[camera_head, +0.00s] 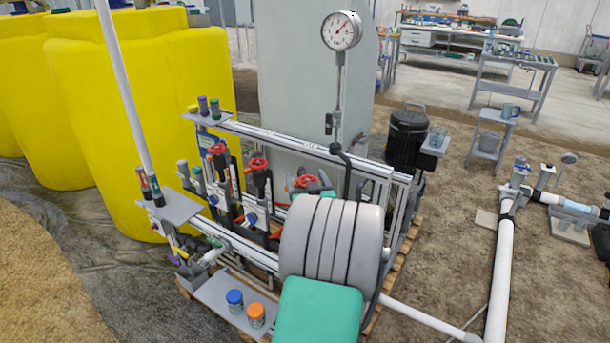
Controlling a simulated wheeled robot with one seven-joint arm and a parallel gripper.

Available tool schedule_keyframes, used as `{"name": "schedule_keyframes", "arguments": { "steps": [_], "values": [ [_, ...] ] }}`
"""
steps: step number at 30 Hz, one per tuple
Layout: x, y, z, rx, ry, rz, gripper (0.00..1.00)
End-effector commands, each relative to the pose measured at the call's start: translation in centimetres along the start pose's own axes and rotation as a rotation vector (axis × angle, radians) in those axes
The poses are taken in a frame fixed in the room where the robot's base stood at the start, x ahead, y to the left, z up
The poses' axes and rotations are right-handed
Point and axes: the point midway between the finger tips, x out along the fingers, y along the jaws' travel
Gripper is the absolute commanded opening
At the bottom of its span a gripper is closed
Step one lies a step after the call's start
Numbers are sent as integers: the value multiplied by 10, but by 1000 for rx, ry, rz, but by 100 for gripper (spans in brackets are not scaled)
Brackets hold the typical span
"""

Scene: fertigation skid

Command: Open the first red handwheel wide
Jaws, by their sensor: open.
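Three red handwheels stand in a row on the skid's valve rack. The left one (217,149) and the middle one (257,163) are in clear view on dark valve bodies. The right one (300,183) is partly covered by my arm, whose green and grey links reach up from the bottom of the view. I cannot tell from this view which wheel counts as first, or how far any of them is turned.
A white pole (124,85) slants up at left before yellow tanks (130,110). Blue-lidded (234,297) and orange-lidded (256,311) jars stand on the front shelf (212,291). White pipe (499,275) crosses the floor at right.

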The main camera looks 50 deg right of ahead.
Motion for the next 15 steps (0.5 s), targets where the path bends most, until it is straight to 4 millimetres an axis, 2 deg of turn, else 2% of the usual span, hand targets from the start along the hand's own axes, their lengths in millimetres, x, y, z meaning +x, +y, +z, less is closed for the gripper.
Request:
{"name": "schedule_keyframes", "arguments": {
  "steps": [3,10,15],
  "values": [
    [8,0,0,1,0,0,77],
    [9,1,0,1,0,2,76],
    [8,2,0,1,0,3,62]
  ]
}}
